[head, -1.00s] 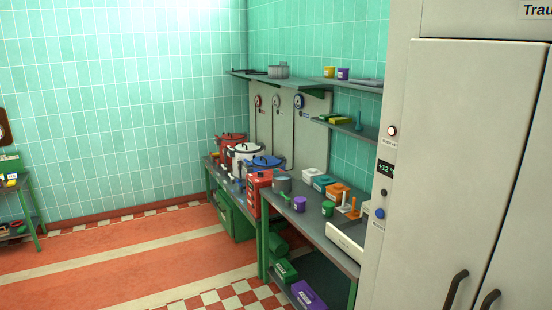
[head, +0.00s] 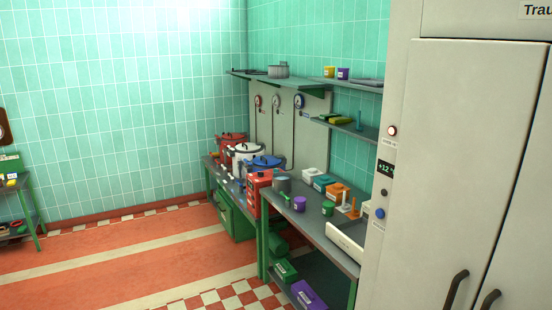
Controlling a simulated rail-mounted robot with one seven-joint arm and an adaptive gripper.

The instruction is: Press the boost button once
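My gripper is not in view. On the left edge of the large pale cabinet (head: 470,150) at the right is a narrow control strip. No label reading "boost" is legible, so I cannot tell which of these is the boost button.
A dark-topped workbench (head: 320,222) with green legs runs along the back wall, bearing red, white and blue kettles (head: 262,161), coloured boxes and a red unit (head: 259,192). Shelves (head: 345,128) hang above. The striped floor (head: 110,265) at left is clear. A green stand (head: 22,195) is far left.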

